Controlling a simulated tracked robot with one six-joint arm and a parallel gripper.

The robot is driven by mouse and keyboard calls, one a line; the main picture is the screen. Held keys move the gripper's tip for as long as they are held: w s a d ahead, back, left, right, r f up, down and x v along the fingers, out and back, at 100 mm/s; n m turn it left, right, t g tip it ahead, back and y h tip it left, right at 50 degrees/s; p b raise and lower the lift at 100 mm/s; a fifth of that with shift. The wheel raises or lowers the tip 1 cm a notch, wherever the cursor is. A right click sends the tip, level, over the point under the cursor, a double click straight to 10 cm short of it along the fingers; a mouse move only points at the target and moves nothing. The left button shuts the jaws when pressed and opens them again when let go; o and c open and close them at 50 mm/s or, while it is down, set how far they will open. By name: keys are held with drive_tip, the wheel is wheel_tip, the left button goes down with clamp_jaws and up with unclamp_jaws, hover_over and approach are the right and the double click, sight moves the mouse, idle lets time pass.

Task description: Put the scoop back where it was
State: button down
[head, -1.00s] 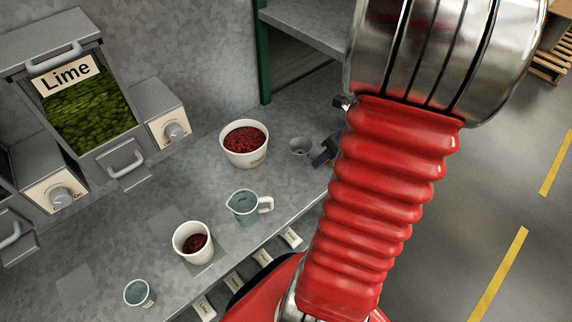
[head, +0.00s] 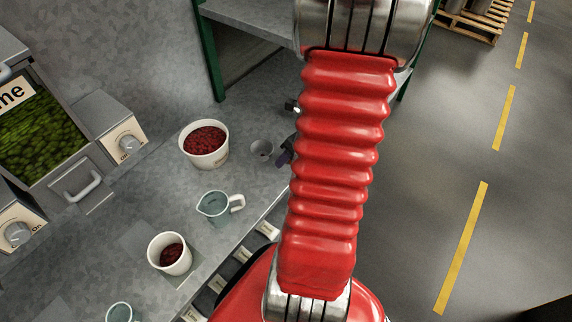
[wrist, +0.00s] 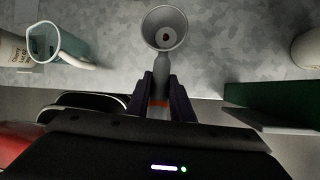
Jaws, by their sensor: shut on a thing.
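A small grey scoop (head: 262,149) shows its round bowl over the grey counter in the head view, just right of a white tub of red candies. My gripper (wrist: 160,92) is shut on the scoop's handle, with a dark finger on each side. In the head view my gripper (head: 285,154) is partly hidden behind my red arm. I cannot tell whether the scoop touches the counter.
The candy tub (head: 204,145), a clear jug (head: 217,206), a white cup with red candies (head: 169,254) and another clear cup (head: 122,313) stand on the counter (head: 110,240). A Lime dispenser (head: 40,130) is at left. A green post (head: 209,60) and shelf stand behind.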

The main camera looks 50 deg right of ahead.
drive_tip(key=shift+f, duration=0.25)
drive_tip(key=shift+f, duration=1.95)
drive_tip(key=c, duration=1.6)
unclamp_jaws()
drive_tip(key=shift+o, duration=0.2)
drive_tip(key=v, duration=1.2)
drive_tip(key=shift+a, duration=0.1)
